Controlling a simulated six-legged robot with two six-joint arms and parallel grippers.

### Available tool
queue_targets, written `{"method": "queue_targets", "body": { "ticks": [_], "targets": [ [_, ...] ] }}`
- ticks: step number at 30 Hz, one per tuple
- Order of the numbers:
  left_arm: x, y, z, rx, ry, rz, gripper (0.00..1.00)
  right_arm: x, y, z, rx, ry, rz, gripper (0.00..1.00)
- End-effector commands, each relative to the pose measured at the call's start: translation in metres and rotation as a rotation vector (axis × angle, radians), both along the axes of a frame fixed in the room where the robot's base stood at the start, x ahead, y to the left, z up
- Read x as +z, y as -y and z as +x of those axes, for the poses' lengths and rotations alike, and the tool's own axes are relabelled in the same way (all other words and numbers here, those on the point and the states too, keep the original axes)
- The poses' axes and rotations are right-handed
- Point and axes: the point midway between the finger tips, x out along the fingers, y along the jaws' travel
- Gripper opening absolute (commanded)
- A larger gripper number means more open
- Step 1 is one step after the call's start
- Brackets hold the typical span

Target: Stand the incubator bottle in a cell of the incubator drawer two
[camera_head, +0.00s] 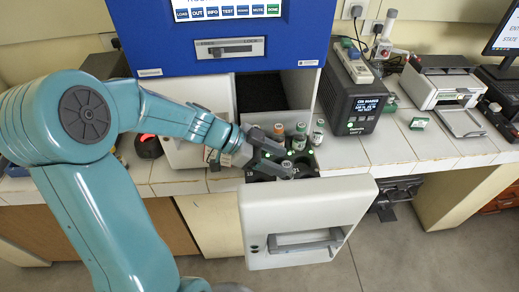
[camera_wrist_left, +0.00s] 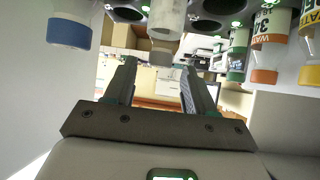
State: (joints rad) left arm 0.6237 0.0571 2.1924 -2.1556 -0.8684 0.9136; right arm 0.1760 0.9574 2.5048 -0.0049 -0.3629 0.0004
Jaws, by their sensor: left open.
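The incubator drawer two (camera_head: 308,212) is pulled out below the blue cabinet, its dark rack of cells showing behind the white front. My left gripper (camera_head: 284,160) is over the rack, fingers open. In the left wrist view, which looks upside down, a pale bottle with a grey cap (camera_wrist_left: 161,56) appears in line with the gap between the open fingers (camera_wrist_left: 158,82), apart from them. It appears to stand in a rack cell. I cannot tell for certain whether it is the incubator bottle. Its body is mostly hidden in the head view. My right gripper is out of view.
Several capped bottles stand in the rack, including a green-capped one (camera_head: 299,140) behind my gripper. A blue-capped bottle (camera_wrist_left: 69,31) and an orange-capped one (camera_wrist_left: 264,75) flank the fingers. A black dry-block unit (camera_head: 358,98) stands on the tiled counter (camera_head: 395,150) to the right.

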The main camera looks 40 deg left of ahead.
Motion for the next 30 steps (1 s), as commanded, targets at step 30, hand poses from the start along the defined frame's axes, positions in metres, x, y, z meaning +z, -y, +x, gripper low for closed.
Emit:
{"method": "queue_targets", "body": {
  "ticks": [30],
  "targets": [
    [0.063, -0.068, -0.063, 0.001, -0.001, 0.0, 0.55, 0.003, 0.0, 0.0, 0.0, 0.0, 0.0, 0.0]
  ]
}}
